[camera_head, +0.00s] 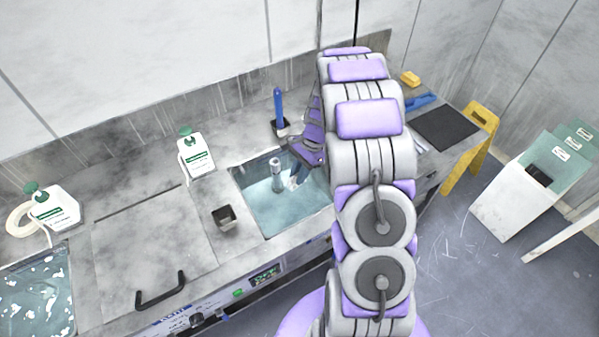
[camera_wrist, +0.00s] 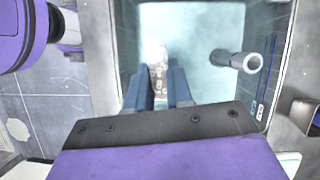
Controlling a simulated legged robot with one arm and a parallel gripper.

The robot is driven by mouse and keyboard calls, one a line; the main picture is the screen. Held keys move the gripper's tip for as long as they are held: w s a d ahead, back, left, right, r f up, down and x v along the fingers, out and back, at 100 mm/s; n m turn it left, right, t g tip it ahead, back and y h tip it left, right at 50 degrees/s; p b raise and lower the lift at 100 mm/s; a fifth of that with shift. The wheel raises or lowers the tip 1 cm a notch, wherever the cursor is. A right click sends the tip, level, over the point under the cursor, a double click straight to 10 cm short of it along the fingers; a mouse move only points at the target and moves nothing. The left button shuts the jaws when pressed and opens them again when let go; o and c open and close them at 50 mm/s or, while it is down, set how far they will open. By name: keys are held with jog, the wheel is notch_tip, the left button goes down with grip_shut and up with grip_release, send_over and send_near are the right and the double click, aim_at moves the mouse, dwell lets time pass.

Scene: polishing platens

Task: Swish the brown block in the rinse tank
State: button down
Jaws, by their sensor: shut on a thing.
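The rinse tank (camera_head: 262,203) is a square basin of clear pale-blue water in the counter, and it fills much of the wrist view (camera_wrist: 212,92). My gripper (camera_head: 294,181) reaches down into its right side in the head view. In the wrist view my gripper's blue fingers (camera_wrist: 161,72) are shut on the brown block (camera_wrist: 158,78), which looks pale and mottled between the tips. The block seems to be in the water, but its depth and lower end are unclear. In the head view I cannot make out the block.
A grey upright pipe (camera_head: 276,176) stands in the tank, to the right of my fingers in the wrist view (camera_wrist: 236,61). A small dark cup (camera_head: 224,217) sits left of the tank. A blue-handled tool (camera_head: 279,106) stands behind it. A foamy basin (camera_head: 38,298) lies far left.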

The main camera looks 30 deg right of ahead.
jog(key=shift+s+d+r+m, duration=0.1)
jog(key=shift+s+r+m, duration=0.1)
jog(key=shift+m, duration=0.4)
jog(key=shift+m+t, duration=0.3)
jog(key=shift+a+f+b, duration=0.55)
jog(key=shift+a+f, duration=0.05)
jog(key=f+b, duration=0.1)
jog(key=d+f+b, duration=0.1)
jog(key=f, duration=0.1)
jog(key=f+b, duration=0.1)
jog(key=shift+d+f, duration=0.25)
jog(key=shift+f, duration=0.15)
jog(key=shift+a+f+p, duration=0.1)
jog(key=shift+a+f, duration=0.05)
jog(key=shift+f, duration=1.7)
jog(key=shift+a+f+p, duration=0.15)
jog(key=shift+f, duration=1.7)
jog(key=shift+a+f+p, duration=0.1)
jog(key=shift+a+f, duration=0.05)
jog(key=shift+f, duration=1.9)
jog(key=shift+d, duration=0.1)
